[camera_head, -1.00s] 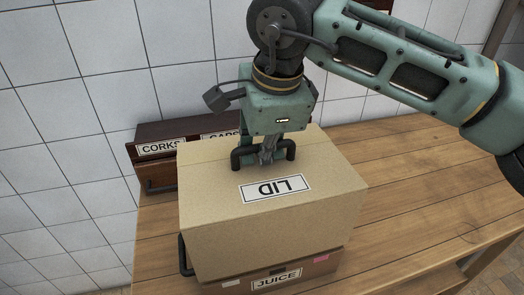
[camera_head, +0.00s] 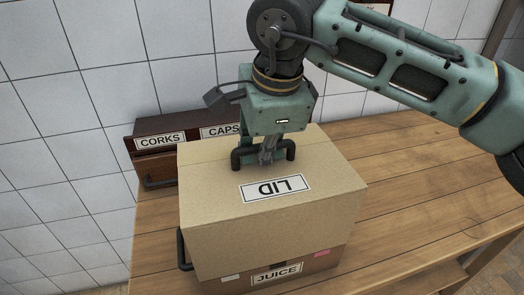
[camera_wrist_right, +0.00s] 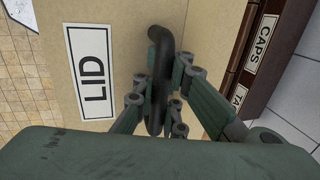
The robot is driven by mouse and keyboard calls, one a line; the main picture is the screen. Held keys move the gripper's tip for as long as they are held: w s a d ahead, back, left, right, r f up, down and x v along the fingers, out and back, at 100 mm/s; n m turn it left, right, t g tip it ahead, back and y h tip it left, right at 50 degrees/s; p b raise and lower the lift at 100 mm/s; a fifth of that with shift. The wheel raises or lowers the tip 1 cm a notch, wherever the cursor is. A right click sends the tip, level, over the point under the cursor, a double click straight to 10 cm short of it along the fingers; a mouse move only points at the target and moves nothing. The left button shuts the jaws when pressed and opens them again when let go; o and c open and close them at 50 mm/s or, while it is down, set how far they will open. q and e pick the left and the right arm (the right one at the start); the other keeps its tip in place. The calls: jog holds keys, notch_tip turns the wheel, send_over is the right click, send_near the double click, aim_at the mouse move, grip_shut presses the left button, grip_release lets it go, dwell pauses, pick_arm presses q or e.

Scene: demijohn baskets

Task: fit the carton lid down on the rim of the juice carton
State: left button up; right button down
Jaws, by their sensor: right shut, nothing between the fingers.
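The carton lid (camera_head: 230,215) is a big tan box-shaped cover with a LID label and a dark bar handle (camera_head: 291,150) on top. It is over the juice carton (camera_head: 328,262), whose front shows below the lid's lower edge with a JUICE label. Whether the lid rests on the rim is hidden. My right gripper (camera_head: 267,157) points down at the middle of the handle, its fingers shut and overlapping the bar. In the right wrist view the fingers (camera_wrist_right: 165,85) cross the handle (camera_wrist_right: 158,115) beside the LID label. My left gripper is not in view.
A dark brown drawer box (camera_head: 150,142) with CORKS and CAPS labels stands behind the lid at left, close to it. A white tiled wall is behind. The wooden table (camera_head: 430,190) is clear to the right. A dark side handle (camera_head: 183,250) shows at the carton's left.

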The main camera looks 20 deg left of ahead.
jog(key=c, duration=1.7)
grip_release()
jog(key=shift+c, duration=0.2)
jog(key=v, duration=1.2)
